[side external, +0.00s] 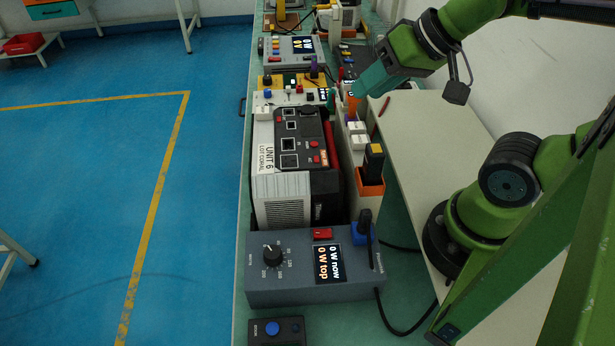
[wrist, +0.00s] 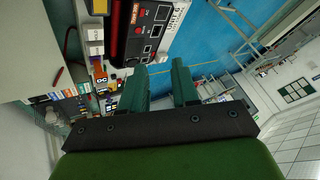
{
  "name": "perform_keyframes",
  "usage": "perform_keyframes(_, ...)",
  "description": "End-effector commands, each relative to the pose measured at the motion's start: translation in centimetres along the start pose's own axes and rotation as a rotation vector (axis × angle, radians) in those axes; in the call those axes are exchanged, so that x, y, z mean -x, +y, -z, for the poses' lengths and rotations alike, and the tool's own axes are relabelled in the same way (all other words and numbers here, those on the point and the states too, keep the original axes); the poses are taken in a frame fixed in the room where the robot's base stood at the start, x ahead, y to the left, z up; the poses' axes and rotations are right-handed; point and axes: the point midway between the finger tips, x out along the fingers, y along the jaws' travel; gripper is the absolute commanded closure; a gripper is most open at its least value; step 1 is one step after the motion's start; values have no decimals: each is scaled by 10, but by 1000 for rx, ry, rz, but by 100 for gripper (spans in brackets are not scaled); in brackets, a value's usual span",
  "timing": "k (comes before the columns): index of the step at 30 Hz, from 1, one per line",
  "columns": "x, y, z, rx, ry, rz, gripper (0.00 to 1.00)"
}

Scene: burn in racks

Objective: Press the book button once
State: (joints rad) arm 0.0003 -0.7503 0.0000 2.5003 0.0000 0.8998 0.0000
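A small dark box (side external: 290,331) with a round blue button (side external: 272,328) sits at the near end of the bench in the side view. My gripper (side external: 358,92) is far from this box, above the back right part of the bench. In the wrist view my gripper (wrist: 160,80) has its two teal fingers apart with nothing between them.
A grey meter box (side external: 300,290) with a knob and a "0 W" display stands just behind the small box. Behind that is the "UNIT 6" power unit (side external: 285,190). An orange holder (side external: 370,183) stands to its right. A black cable (side external: 410,330) loops at the right.

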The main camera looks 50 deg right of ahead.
Motion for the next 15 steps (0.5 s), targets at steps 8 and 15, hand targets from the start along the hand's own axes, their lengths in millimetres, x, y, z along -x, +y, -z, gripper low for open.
perform_keyframes(8, 0, 0, 0, 0, 0, 0, 100)
perform_keyframes(15, 0, 0, 0, 0, 0, 0, 100)
